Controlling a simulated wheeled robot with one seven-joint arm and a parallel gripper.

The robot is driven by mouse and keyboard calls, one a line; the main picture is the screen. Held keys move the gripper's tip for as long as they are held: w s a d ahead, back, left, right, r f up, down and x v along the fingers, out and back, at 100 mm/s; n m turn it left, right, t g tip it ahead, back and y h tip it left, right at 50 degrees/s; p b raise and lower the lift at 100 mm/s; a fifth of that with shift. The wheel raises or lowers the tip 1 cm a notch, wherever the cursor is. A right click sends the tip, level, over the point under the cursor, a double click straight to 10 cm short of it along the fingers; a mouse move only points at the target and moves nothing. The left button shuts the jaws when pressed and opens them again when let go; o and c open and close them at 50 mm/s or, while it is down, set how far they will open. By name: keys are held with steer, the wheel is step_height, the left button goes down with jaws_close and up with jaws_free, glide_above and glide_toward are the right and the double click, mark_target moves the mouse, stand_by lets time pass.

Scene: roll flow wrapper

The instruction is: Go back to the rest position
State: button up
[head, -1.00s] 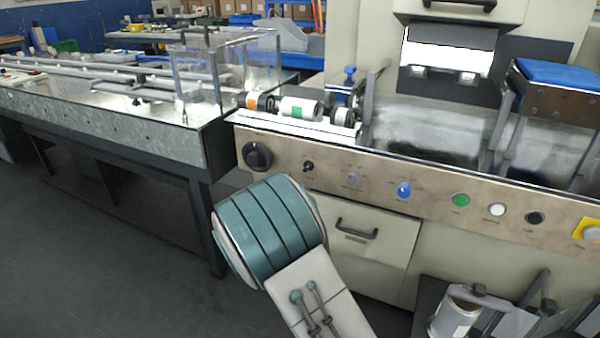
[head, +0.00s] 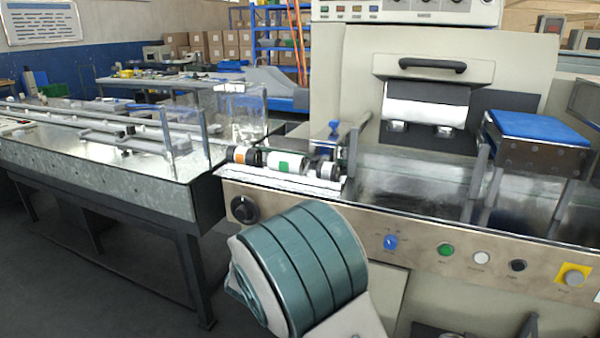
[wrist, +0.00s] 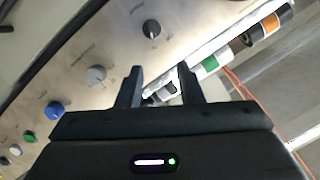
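My gripper (wrist: 161,85) shows in the wrist view with its two dark fingers apart and nothing seen held between them. It is in front of the wrapper's control panel (wrist: 120,50), which also shows in the head view (head: 330,222). A black knob (wrist: 151,28), a grey knob (wrist: 96,74) and a blue knob (wrist: 55,109) are on the panel beyond and to the left of the fingers. In the head view my teal arm link covers part of the panel, and my gripper is hidden or out of view.
Orange-labelled (head: 245,155) and green-labelled (head: 287,162) rolls lie on the machine's left ledge. A blue-topped block (head: 540,128) stands at the right. A conveyor table (head: 110,170) adjoins on the left. A yellow-backed button (head: 573,277) is at the panel's right end.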

steer(key=s+d+r+n+g+y+p, duration=0.3)
steer(key=s+d+r+p, duration=0.25)
steer(key=r, duration=0.35)
steer(key=s+d+r+n+g+y+p, duration=0.3)
steer(key=s+d+r+p, duration=0.25)
steer(key=r, duration=0.35)
steer(key=s+d+r+n+g+h+p, duration=0.1)
steer(key=s+d+r+g+p, duration=0.1)
steer(key=s, duration=0.5)
steer(key=s+d+r+g+p, duration=0.2)
steer(key=s+d+p, duration=0.2)
steer(key=s+d, duration=0.2)
steer(key=s+d+r+n+g+h+p, duration=0.1)
steer(key=s+d+p, duration=0.3)
steer(key=s, duration=0.5)
steer(key=shift+d+r+n+g+h, duration=0.25)
steer(key=shift+r+n+g+h, duration=0.05)
steer(key=shift+r+g, duration=0.6)
